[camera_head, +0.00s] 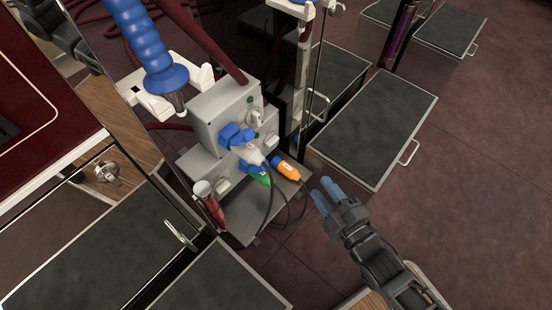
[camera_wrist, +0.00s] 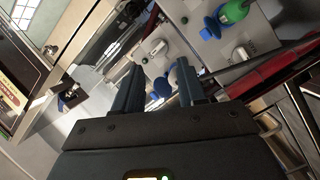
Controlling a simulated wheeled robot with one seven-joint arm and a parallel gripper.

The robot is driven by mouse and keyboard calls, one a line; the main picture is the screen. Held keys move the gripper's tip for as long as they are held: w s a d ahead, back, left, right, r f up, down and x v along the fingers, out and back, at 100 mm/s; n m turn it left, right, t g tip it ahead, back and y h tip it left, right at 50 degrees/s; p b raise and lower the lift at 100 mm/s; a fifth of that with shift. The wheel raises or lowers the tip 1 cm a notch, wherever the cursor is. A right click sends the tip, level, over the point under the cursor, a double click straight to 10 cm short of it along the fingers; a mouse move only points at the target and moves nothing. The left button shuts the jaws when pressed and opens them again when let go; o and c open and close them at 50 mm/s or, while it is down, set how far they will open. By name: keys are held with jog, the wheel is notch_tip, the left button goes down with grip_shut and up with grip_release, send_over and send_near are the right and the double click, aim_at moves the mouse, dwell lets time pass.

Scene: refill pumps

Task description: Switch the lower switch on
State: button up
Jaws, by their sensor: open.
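A grey socket box (camera_head: 226,112) stands left of centre in the head view.
Blue plugs (camera_head: 233,135), a green plug (camera_head: 262,178) and an orange connector (camera_head: 288,170) project from the box with hanging dark cables. A red-and-white cylinder (camera_head: 209,203) stands at its lower left. A dark-topped step (camera_head: 372,128) lies to the right. Open floor (camera_head: 470,180) extends right.

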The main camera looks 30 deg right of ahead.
jog(key=w+d+f+n+b, duration=0.1)
jog(key=w+f+n+b, duration=0.3)
jog(key=w+f+b, duration=0.55)
jog(key=n+t, duration=0.1)
jog(key=n, duration=0.1)
send_near(274, 144)
jog(key=w, duration=0.2)
jog(key=shift+h, duration=0.4)
jog(key=w+b, duration=0.1)
jog(key=w, duration=0.2)
jog(key=w+b, duration=0.2)
jog(key=w, duration=0.1)
jog(key=shift+w+d+f, duration=0.15)
jog(key=shift+w+d, duration=0.05)
jog(key=shift+w, duration=0.2)
jog(key=shift+c, duration=0.2)
grip_shut()
